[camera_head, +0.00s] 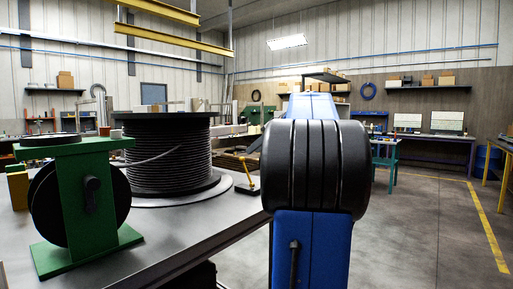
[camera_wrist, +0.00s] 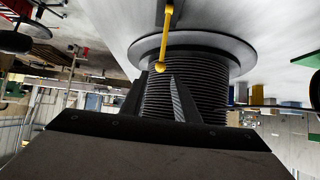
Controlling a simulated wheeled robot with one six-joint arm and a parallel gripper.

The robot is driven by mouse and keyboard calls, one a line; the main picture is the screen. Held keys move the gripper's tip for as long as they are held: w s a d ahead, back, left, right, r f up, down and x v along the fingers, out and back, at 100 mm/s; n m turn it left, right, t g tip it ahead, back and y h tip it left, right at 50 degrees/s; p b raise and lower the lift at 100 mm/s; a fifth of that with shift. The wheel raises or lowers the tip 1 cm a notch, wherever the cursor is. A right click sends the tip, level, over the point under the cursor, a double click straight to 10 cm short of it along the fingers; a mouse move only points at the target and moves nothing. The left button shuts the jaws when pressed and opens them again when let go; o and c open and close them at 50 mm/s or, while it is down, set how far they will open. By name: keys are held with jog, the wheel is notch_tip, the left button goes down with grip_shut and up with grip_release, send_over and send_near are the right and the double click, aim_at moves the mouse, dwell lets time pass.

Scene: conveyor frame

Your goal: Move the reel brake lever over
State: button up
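The brake lever is a thin yellow bar with a round yellow knob. In the head view the lever (camera_head: 247,172) stands on the table beside the large reel, leaning up and to the left. In the wrist view, which looks upside down, the lever (camera_wrist: 163,42) hangs from the top with its knob just beyond my fingertips. The large reel (camera_head: 165,160) is wound with dark cable; it also shows behind my fingers in the wrist view (camera_wrist: 205,75). My gripper (camera_wrist: 156,82) has its two fingers apart with nothing between them.
A green stand (camera_head: 88,190) with a black wheel is at the near left of the grey metal table (camera_head: 165,232). The floor (camera_head: 420,235) to the right is open. Shelves and workbenches line the far wall.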

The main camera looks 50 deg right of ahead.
jog(key=x, duration=0.7)
jog(key=shift+w+f, duration=0.15)
jog(key=shift+f, duration=0.05)
jog(key=shift+c, duration=0.9)
jog(key=c, duration=0.4)
jog(key=shift+r, duration=0.1)
jog(key=shift+s+d+r, duration=0.1)
jog(key=shift+s+r, duration=0.15)
jog(key=shift+s, duration=0.55)
jog(key=shift+s+r, duration=0.25)
jog(key=shift+s, duration=0.6)
jog(key=shift+s, duration=0.1)
jog(key=shift+s+d, duration=0.1)
jog(key=shift+s, duration=1.45)
jog(key=shift+r, duration=0.1)
